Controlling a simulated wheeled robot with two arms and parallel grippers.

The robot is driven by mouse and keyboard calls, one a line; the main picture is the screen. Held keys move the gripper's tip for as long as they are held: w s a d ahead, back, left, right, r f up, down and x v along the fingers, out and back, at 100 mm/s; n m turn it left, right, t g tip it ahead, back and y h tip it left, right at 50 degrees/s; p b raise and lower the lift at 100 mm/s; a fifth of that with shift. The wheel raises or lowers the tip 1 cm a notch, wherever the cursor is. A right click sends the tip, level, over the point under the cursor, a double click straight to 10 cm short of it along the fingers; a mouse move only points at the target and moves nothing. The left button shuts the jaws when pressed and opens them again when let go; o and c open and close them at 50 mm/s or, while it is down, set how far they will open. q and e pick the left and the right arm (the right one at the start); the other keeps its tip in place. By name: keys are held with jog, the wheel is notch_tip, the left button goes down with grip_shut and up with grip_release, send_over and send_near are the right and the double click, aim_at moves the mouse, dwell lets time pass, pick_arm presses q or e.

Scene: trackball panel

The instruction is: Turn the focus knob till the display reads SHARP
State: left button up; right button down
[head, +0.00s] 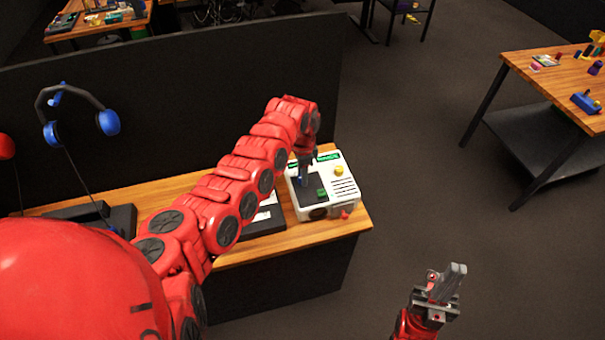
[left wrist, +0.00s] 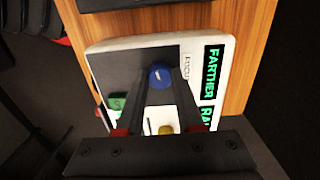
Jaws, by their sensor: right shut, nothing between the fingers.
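The white panel box (head: 335,207) sits near the right end of the wooden bench. In the left wrist view the blue focus knob (left wrist: 160,76) stands on its dark plate (left wrist: 120,70), beside a partly hidden label starting "FOCU". The display (left wrist: 212,71) reads FARTHER in green; a second one (left wrist: 207,119) is cut off after "RA". My left gripper (head: 303,178) points down at the panel, its fingertips on either side of the knob with no visible gap. My right gripper (head: 446,286) is shut and empty, off the bench at lower right.
The panel also bears a green control (head: 321,193), a yellow ball (head: 339,170) and a red control (head: 345,214). A dark partition (head: 180,90) stands behind the bench. Headphones (head: 108,122) hang at left. Another table (head: 550,72) stands at far right, with open floor between.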

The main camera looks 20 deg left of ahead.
pick_arm(q)
grip_shut()
jog(key=m+b, duration=0.1)
jog(key=m, duration=0.2)
jog(key=shift+a+f+m+b, duration=0.1)
jog(key=shift+m+b, duration=0.25)
jog(key=shift+m, duration=0.05)
jog(key=m+b, duration=0.2)
jog(key=m, duration=0.1)
jog(key=shift+m+b, duration=0.6)
jog(key=shift+m, duration=0.6)
jog(key=o, duration=0.8)
grip_release()
